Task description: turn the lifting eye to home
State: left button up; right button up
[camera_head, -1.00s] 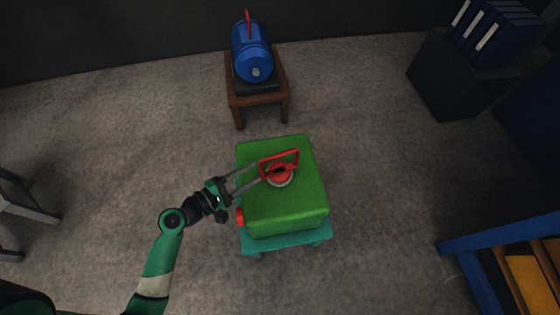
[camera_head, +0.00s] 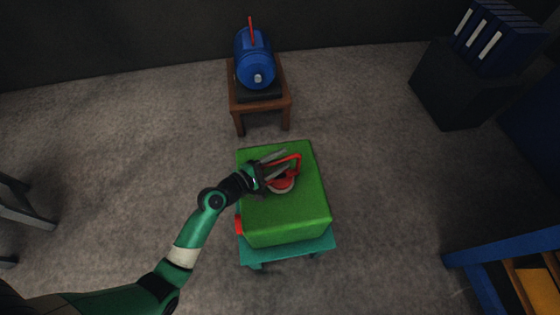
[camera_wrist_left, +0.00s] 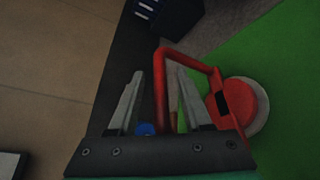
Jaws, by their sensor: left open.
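The red lifting eye (camera_head: 297,163) stands on a red and pale round base (camera_head: 283,186) on top of the green casting (camera_head: 300,215). My left gripper (camera_head: 281,161) is open at the eye, above the casting. In the left wrist view, one bar of the red eye (camera_wrist_left: 160,85) shows between the two spread grey fingers of the gripper (camera_wrist_left: 160,75). The fingers are apart from each other, and I cannot tell whether either touches the bar. The eye's base also shows in the left wrist view (camera_wrist_left: 240,103). My right gripper is not in view.
The casting rests on a teal stand (camera_head: 290,249). A blue motor-like body (camera_head: 254,60) with a red upright part sits on a brown table (camera_head: 235,105) behind. Blue binders (camera_head: 500,35) stand on a dark box at the right. A blue-framed shelf (camera_head: 510,240) is at lower right.

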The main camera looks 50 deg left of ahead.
pick_arm(q)
grip_shut()
dwell(1.4)
